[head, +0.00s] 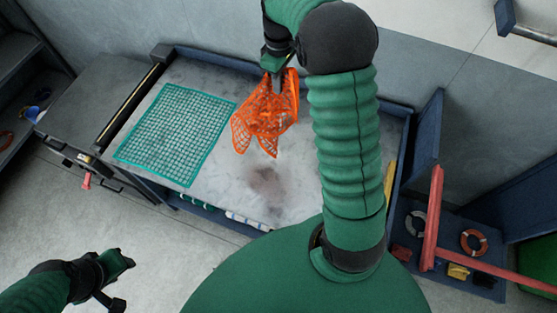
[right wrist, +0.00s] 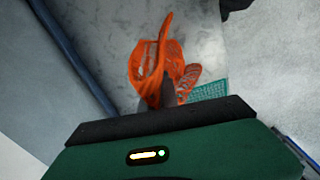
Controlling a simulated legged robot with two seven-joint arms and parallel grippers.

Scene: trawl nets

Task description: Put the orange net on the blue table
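The orange net (head: 266,112) hangs bunched and folded from my right gripper (head: 277,72), over the grey top of the blue-edged table (head: 225,180). The gripper is shut on the net's upper part, and the loose lower corners hang down. I cannot tell whether they touch the tabletop. In the right wrist view, the orange net (right wrist: 158,65) stands out beyond the dark fingertips (right wrist: 168,95). My left gripper (head: 118,281) is at the lower left, above the floor and away from the table, with its fingers apart and empty.
A teal net (head: 177,133) lies flat on the left of the tabletop. A dark stain (head: 267,183) marks the bare middle. A raised blue edge runs along the back. Red rails (head: 433,215) and a lifebuoy (head: 474,242) are at the right.

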